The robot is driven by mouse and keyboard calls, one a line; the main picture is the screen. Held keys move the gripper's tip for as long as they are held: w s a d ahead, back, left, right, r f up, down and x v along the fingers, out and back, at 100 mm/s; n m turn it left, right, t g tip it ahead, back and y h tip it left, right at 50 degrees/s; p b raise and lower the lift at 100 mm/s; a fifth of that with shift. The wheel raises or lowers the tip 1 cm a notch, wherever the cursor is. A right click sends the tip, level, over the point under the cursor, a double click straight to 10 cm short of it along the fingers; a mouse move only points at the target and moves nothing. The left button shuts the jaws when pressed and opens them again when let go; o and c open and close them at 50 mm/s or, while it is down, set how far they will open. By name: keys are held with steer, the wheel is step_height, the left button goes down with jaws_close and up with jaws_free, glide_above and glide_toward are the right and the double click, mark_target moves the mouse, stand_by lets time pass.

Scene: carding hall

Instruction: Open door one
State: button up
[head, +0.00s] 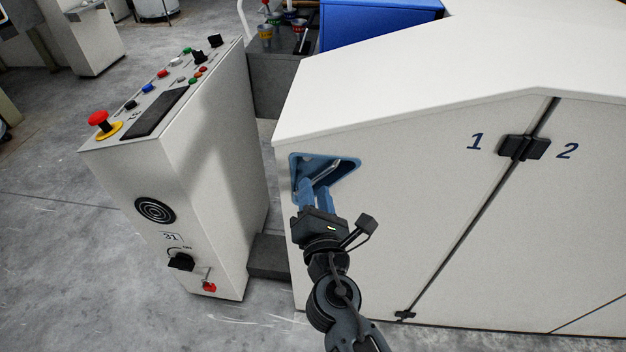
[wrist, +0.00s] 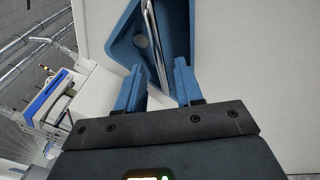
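Door one (head: 400,200) is the white panel marked "1" on the large white machine, and it looks shut along the dark seam beside door two (head: 590,220). Near its upper left is a blue triangular recess (head: 347,173) with a metal handle bar inside; the bar (wrist: 157,45) also shows in the wrist view. My gripper (head: 317,188) is at the recess with its blue fingers pointing into it. In the wrist view the fingers (wrist: 157,80) are apart, with the bar's near end between them or just ahead. Contact with the bar cannot be told.
A grey control pedestal (head: 215,180) with buttons and a red emergency knob (head: 98,118) stands close left of the door. A black latch or hinge block (head: 524,147) sits on the seam between the doors. Open concrete floor (head: 60,260) lies at the left.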

mark_target(313, 182)
steer(key=shift+x, duration=1.8)
jaws_close()
